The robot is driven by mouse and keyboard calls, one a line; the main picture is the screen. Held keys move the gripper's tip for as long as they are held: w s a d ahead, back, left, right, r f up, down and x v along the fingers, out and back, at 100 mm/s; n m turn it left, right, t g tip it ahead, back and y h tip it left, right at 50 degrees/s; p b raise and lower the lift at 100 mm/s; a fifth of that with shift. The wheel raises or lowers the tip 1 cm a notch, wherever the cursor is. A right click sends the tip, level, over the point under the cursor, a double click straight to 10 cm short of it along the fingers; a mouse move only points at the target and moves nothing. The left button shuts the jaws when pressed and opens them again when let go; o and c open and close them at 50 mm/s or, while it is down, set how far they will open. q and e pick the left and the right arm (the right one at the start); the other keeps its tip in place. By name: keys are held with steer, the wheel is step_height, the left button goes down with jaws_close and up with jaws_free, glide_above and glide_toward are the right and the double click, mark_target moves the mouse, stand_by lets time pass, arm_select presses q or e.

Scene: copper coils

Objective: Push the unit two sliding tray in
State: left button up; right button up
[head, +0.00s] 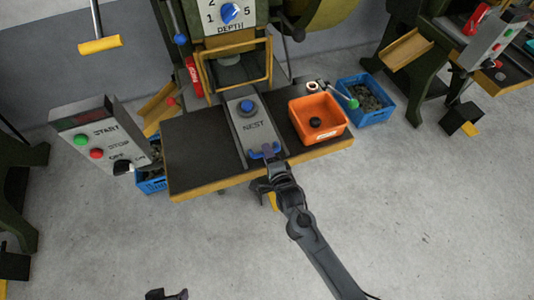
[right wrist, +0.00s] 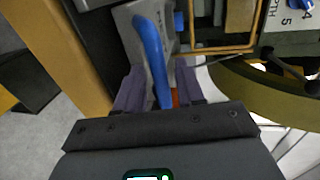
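The grey sliding tray (head: 257,132), marked NEST, lies in the middle of the dark press table, under the press with the DEPTH dial (head: 231,13). A round blue-topped part (head: 246,106) sits on it. A blue handle (head: 255,154) is at the tray's near end. My right gripper (head: 268,164) is at this handle. In the right wrist view, the blue handle (right wrist: 151,48) runs between its two fingers (right wrist: 160,82), which look closed on it. My left gripper (head: 168,294) shows only at the bottom edge, its fingertips apart and empty.
An orange bin (head: 337,128) with a dark round piece stands on the table, right of the tray. A blue crate (head: 380,117) is beyond it. A yellow guard frame (head: 207,78) surrounds the press opening. A START/STOP control box (head: 88,120) stands at left.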

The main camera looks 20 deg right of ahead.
steer(key=shift+w, duration=0.5)
jaws_close()
